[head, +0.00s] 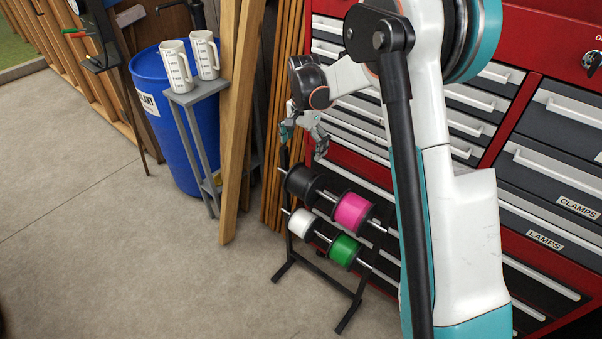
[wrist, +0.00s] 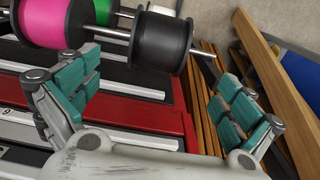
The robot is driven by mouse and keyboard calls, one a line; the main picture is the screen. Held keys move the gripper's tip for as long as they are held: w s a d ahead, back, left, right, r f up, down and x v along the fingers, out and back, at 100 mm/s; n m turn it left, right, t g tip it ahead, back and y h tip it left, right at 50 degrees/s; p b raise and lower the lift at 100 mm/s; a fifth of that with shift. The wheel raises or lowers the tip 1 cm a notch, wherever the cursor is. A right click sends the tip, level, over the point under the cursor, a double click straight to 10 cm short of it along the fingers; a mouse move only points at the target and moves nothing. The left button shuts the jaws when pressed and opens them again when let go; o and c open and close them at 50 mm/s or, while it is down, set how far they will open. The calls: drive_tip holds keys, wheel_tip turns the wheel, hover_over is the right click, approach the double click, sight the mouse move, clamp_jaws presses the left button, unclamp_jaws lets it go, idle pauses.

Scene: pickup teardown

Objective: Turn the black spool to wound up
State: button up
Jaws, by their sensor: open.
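The black spool (head: 303,183) sits at the upper left of a dark metal rack, on a rod beside the pink spool (head: 352,212). It also shows in the wrist view (wrist: 160,41), at the top between and beyond my fingers. My gripper (head: 305,137) is above and close to the black spool, apart from it. In the wrist view my gripper (wrist: 160,108) is open and empty, with a teal finger on each side. How far the black spool is wound cannot be told.
A white spool (head: 302,223) and a green spool (head: 344,249) hang on the lower rod. A red tool chest (head: 515,82) with grey drawers stands right behind the rack. Leaning planks (head: 236,150), a small grey stand with measuring jugs (head: 177,66) and a blue barrel (head: 150,72) stand left.

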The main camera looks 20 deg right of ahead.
sight(303, 174)
wheel_tip(303, 174, down, 14)
drive_tip(key=b, duration=0.5)
drive_tip(key=shift+r, duration=0.1)
drive_tip(key=c, duration=1)
